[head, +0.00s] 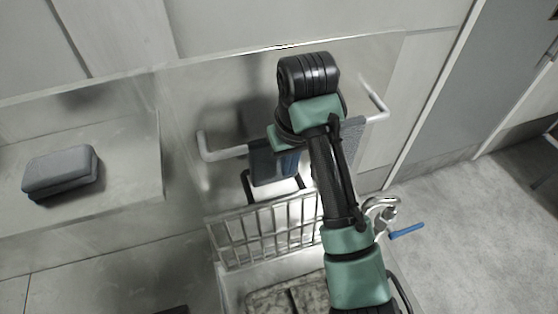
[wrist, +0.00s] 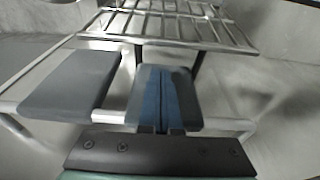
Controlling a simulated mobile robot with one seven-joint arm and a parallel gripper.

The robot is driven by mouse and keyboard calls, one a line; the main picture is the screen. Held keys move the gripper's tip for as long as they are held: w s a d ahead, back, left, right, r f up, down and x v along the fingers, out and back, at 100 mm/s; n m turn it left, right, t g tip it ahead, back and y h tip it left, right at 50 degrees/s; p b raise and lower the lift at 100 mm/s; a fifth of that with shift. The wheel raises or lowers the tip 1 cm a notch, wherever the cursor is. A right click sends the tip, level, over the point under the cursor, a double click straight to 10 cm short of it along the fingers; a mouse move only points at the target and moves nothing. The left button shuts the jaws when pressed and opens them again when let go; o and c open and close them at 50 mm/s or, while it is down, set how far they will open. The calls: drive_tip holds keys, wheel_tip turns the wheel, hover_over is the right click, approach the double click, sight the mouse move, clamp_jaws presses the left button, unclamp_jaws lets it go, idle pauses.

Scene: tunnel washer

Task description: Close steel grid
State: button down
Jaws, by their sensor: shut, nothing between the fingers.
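The steel grid (head: 266,212) stands raised, tilted up at the back of a basin in the head view. Its bars also show across the top of the wrist view (wrist: 170,14). My gripper (wrist: 160,72) is shut and empty, with blue and dark grey fingers pointing toward the grid in the wrist view. In the head view my gripper (head: 290,163) shows only partly, left of my arm and above the grid. It appears apart from the grid, though contact is hard to judge. My arm hides the grid's right end.
A pale rail (head: 376,119) on the wall, with dark padding on it, is close to my gripper. The basin (head: 232,292) lies below the grid. A tap with a blue lever (head: 407,231) stands at the right. A grey block (head: 60,171) rests on the left ledge.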

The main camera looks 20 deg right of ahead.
drive_tip(key=shift+s+f, duration=0.1)
drive_tip(key=shift+f, duration=0.2)
drive_tip(key=p, duration=0.2)
hover_over(275, 213)
drive_tip(key=w+d, duration=0.3)
wheel_tip(275, 213, down, 9)
drive_tip(key=shift+d, duration=0.15)
drive_tip(key=shift+s, duration=0.25)
